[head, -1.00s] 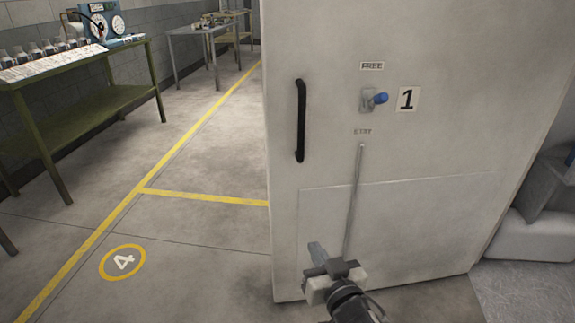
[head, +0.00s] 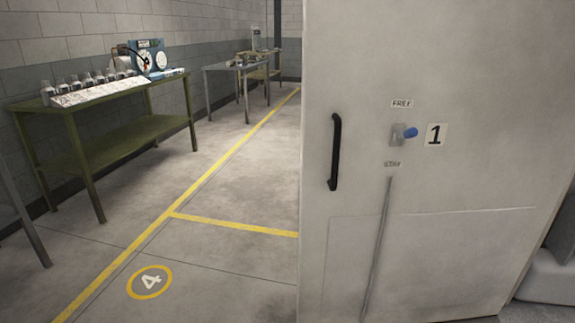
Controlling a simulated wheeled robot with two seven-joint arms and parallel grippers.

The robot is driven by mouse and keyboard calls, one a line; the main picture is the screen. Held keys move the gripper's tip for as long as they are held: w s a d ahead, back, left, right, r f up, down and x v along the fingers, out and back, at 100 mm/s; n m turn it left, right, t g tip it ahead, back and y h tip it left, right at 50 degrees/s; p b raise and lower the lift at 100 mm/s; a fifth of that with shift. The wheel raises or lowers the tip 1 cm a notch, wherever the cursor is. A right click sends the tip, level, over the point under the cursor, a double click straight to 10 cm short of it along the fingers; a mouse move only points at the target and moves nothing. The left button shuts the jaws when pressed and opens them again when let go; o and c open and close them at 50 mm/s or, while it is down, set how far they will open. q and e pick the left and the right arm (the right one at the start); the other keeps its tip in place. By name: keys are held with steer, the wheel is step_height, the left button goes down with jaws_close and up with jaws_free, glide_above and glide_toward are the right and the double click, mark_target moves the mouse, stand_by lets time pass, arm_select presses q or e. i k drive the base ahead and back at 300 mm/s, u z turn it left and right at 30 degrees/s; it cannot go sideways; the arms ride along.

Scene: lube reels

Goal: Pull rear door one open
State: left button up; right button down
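Rear door one (head: 460,80) is a large pale grey panel filling the right half of the head view. A black vertical bar handle (head: 336,150) is near its left edge. To the right of the handle is a small latch with a blue knob (head: 410,132), between a "FREE" label (head: 402,104) above and another small label (head: 392,164) below. A "1" plate (head: 436,135) is beside the knob. A thin grey vertical strip (head: 378,245) runs down the door below the latch. Neither of my grippers is in view.
A green table (head: 115,140) with several jars and a blue gauge device (head: 151,58) stands along the left wall. A grey table (head: 235,72) is farther back. The floor left of the door, with yellow lines and a circled 4 (head: 150,282), is clear.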

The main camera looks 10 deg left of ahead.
mark_target(442, 224)
steer(key=u, duration=0.75)
steer(key=i, duration=0.8)
steer(key=u, duration=0.25)
